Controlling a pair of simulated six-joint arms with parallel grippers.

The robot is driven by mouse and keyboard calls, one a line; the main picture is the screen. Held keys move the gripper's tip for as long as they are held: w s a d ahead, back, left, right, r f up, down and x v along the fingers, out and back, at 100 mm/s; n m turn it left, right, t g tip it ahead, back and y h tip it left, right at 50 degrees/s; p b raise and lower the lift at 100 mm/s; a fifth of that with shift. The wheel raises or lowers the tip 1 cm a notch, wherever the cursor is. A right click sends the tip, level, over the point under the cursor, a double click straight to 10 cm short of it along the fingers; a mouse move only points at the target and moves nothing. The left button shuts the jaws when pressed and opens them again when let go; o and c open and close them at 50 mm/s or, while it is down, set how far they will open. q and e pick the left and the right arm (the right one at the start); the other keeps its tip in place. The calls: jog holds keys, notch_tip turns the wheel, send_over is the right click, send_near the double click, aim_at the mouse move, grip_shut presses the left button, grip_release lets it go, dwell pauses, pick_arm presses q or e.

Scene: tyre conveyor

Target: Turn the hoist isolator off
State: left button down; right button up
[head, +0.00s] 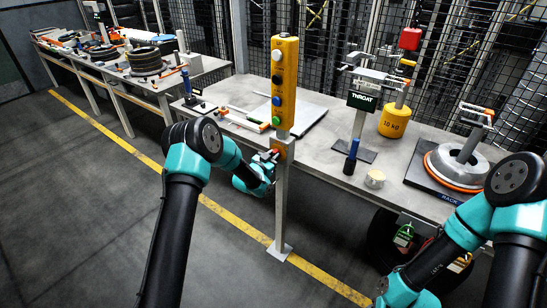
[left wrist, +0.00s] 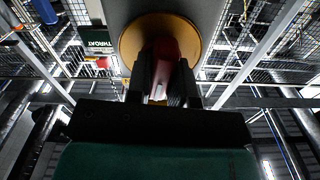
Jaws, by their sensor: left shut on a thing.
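The hoist isolator is a yellow disc with a red handle on the grey post, below the yellow push-button box (head: 284,85). In the head view its yellow disc (head: 281,149) shows partly behind my left gripper (head: 270,157). In the left wrist view the yellow disc (left wrist: 131,45) is close, and the red handle (left wrist: 166,62) sits between the two dark fingers (left wrist: 162,85). The left gripper is shut on this handle. The fingers hide part of the handle, so its exact angle is hard to tell. My right arm is at the lower right; its fingertips do not show.
The post (head: 281,205) stands on the floor in front of the grey bench (head: 325,160). The bench holds a THROAT stand (head: 362,101), a yellow 10 kg weight (head: 394,121) and a tyre rack (head: 432,186). The floor left of the post is clear.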

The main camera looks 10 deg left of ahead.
pick_arm(q)
jog(key=shift+n, duration=0.8)
jog(key=c, duration=1)
grip_release()
jog(key=v, duration=1.7)
jog(key=shift+s, duration=0.2)
jog(key=shift+a, duration=0.1)
